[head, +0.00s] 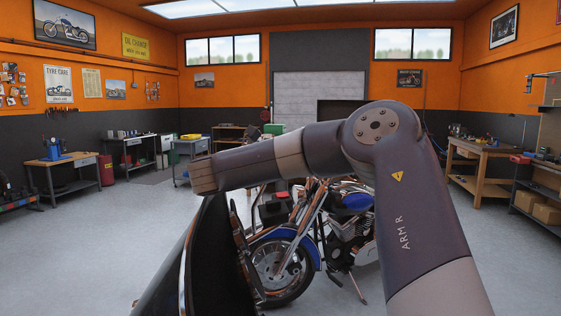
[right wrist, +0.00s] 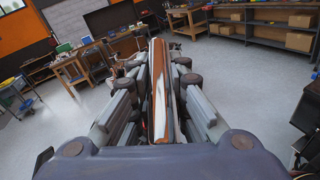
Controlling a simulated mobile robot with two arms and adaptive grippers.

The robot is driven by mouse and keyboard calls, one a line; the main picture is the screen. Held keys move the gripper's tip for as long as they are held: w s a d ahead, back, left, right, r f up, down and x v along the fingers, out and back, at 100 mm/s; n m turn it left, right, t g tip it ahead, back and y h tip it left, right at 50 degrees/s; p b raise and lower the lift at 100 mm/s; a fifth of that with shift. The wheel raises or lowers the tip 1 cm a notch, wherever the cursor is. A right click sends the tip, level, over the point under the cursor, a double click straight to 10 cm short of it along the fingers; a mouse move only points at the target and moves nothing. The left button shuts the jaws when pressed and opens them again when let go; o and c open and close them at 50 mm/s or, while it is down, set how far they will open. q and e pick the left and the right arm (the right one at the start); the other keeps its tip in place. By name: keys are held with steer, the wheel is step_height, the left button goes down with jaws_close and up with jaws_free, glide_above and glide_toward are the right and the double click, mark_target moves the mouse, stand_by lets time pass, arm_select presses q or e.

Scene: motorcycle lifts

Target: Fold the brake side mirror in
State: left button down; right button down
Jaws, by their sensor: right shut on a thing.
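In the right wrist view, my right gripper (right wrist: 160,62) has its jaws closed around a narrow, upright, shiny piece with copper and white reflections, apparently the mirror (right wrist: 159,95) seen edge-on. The piece fills the gap between the fingers. In the head view my right arm reaches in from the right and bends left across the picture. Its end is above a large dark curved panel (head: 212,262) with a bright edge, close to the camera. The gripper's fingertips cannot be made out there. The mirror's mount is hidden. My left gripper is in neither view.
A blue and chrome motorcycle (head: 345,215) stands beyond the dark panel, partly covered by my right arm. The grey floor (head: 80,250) at left is clear.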

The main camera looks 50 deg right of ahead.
steer(key=c, duration=1.6)
jaws_free()
steer(key=shift+s+f, duration=0.1)
steer(key=shift+o, duration=0.2)
step_height(320, 180, up, 10)
steer(key=shift+d, duration=0.1)
